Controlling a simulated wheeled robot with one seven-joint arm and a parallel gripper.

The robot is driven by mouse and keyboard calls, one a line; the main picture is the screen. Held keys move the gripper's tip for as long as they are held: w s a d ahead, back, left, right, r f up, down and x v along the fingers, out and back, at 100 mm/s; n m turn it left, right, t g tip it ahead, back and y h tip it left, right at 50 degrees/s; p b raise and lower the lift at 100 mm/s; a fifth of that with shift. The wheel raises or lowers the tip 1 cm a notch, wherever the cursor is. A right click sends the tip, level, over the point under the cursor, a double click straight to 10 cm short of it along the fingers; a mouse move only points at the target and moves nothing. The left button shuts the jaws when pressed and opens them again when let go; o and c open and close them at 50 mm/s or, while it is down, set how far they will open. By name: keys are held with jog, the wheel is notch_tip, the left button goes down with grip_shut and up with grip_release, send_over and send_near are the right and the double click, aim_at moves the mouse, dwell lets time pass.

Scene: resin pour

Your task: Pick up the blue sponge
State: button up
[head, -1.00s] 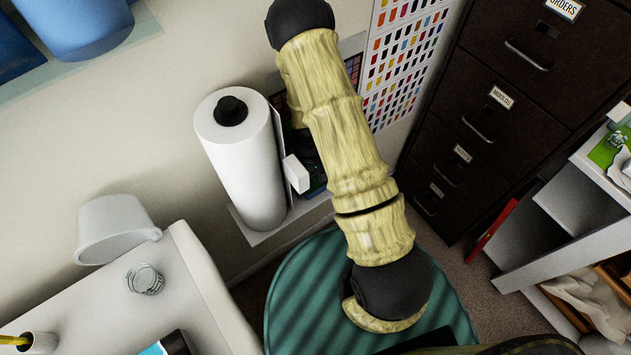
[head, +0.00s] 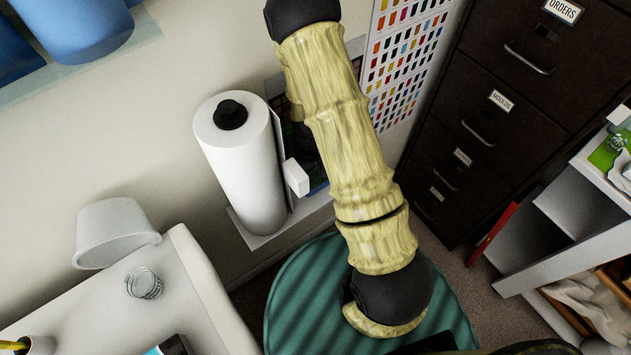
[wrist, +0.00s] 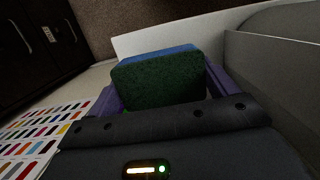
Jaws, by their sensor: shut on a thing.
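The sponge (wrist: 158,80) shows in the wrist view, with a dark green face toward the camera and a blue layer along its top edge. My gripper (wrist: 160,88) is shut on it, with a purple finger at each side of the sponge. The lower part of the sponge is hidden behind the dark gripper body. In the head view my arm crosses the middle, and neither the sponge nor the gripper fingers can be made out.
A paper towel roll (head: 243,165) stands left of my arm. Dark filing drawers (head: 500,100) and a white shelf unit (head: 575,215) stand at right.

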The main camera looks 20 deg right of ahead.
aim_at(317, 178)
notch_tip(317, 178, up, 6)
jog(key=shift+f, duration=0.1)
dwell(0.5)
